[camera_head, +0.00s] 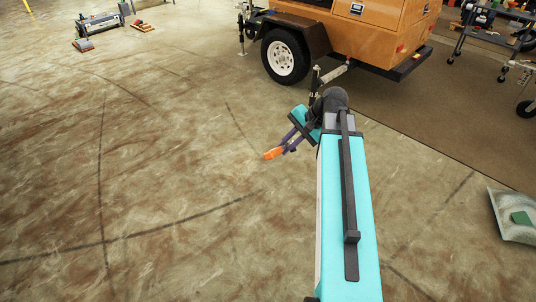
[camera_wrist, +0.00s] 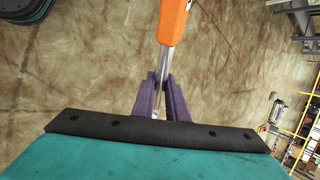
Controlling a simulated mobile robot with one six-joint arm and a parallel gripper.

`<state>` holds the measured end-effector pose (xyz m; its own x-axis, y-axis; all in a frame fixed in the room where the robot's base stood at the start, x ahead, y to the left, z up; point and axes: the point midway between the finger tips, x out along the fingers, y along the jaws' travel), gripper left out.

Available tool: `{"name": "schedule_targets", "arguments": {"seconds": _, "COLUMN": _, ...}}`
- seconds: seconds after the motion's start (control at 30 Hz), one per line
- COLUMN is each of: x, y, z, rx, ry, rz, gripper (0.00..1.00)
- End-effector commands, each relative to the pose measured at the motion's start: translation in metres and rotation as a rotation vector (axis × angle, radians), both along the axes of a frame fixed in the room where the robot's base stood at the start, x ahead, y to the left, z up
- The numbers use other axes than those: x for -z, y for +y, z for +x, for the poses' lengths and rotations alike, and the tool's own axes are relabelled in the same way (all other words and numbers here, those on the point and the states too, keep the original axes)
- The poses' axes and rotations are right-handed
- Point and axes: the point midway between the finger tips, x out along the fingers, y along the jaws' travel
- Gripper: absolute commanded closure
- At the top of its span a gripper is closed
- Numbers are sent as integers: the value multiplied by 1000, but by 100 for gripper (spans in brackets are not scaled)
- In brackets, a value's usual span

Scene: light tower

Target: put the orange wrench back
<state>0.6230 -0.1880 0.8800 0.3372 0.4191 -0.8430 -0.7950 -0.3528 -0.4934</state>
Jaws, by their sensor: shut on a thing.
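The orange wrench (camera_head: 273,153) is held out in front of my arm, over open floor. In the wrist view its orange handle (camera_wrist: 174,20) points away from the gripper at the top, and its metal shaft runs down between the fingers. My gripper (camera_head: 291,142) is shut on the metal part of the wrench. Its two purple fingers (camera_wrist: 163,88) press on the shaft from both sides. The wrench's metal end is partly hidden by the fingers and the dark bar of my gripper.
A grey tray (camera_head: 512,216) with a green item lies at the right edge. Equipment (camera_head: 100,23) lies far left. The floor at left and centre is clear.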

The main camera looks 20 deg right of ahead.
Motion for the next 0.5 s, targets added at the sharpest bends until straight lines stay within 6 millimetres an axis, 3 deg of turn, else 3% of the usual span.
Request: {"name": "schedule_targets", "arguments": {"seconds": 0.5, "x": 6, "y": -116, "z": -28, "rx": 117, "ry": -285, "rz": 5, "gripper": 100}}
